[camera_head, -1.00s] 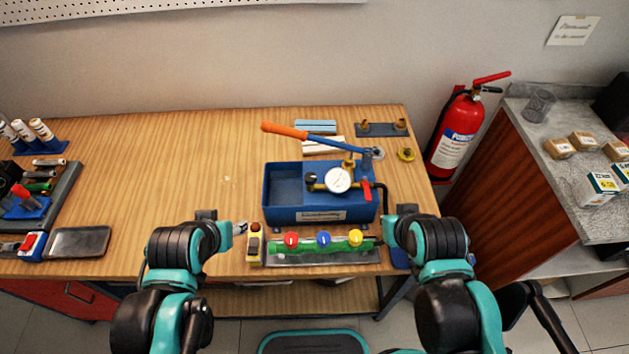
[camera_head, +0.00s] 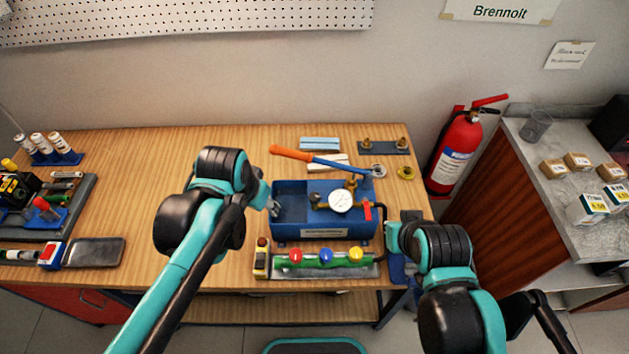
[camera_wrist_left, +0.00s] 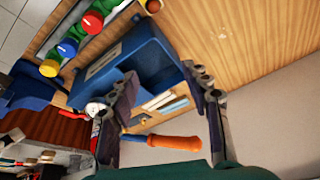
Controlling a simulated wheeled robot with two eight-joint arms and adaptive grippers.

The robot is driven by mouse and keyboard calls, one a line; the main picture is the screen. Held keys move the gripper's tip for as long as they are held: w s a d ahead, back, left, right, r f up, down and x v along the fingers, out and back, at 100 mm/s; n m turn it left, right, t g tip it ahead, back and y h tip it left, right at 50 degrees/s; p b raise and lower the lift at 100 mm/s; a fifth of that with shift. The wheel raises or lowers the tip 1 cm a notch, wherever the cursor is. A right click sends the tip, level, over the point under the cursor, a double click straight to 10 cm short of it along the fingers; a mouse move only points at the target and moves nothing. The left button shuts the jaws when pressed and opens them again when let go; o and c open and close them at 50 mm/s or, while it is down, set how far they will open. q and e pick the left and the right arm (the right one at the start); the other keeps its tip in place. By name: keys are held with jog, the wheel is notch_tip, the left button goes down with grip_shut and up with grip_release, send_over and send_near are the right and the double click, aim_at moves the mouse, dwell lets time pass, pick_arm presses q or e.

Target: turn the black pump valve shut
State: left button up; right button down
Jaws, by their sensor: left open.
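The blue test pump (camera_head: 325,233) stands on the workbench, with a white gauge (camera_head: 341,201) and a red lever (camera_head: 367,211). The small black pump valve (camera_head: 314,197) sits just left of the gauge. My left gripper (camera_head: 272,206) is open and empty at the pump tank's left edge, left of the valve and apart from it. In the left wrist view its spread fingers (camera_wrist_left: 160,74) frame the blue tank and the orange pump handle (camera_wrist_left: 175,142); I cannot make out the black valve there. My right gripper is right of the pump, its fingers (camera_head: 390,238) too small to read.
A manifold with red, blue and yellow knobs (camera_head: 325,266) lies in front of the pump. The pump's orange-and-blue handle (camera_head: 318,161) slants over the tank. A fire extinguisher (camera_head: 455,153) stands to the right.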

pick_arm(q)
jog(key=w+d+r+m+g+p, duration=0.3)
jog(key=w+d+m+p, duration=0.15)
jog(key=d, duration=0.35)
jog(key=m+g+p, duration=0.1)
jog(key=m+p, duration=0.1)
jog(key=p, duration=0.1)
send_near(315, 196)
jog(key=shift+w+f+y, duration=0.1)
jog(key=shift+f+y, duration=0.1)
jog(key=shift+y, duration=0.1)
jog(key=shift+d+f, duration=0.15)
jog(key=shift+d, duration=0.05)
jog(key=shift+f, duration=0.35)
notch_tip(315, 196, down, 7)
jog(key=shift+f+b, duration=0.1)
jog(key=shift+b, duration=0.65)
grip_shut()
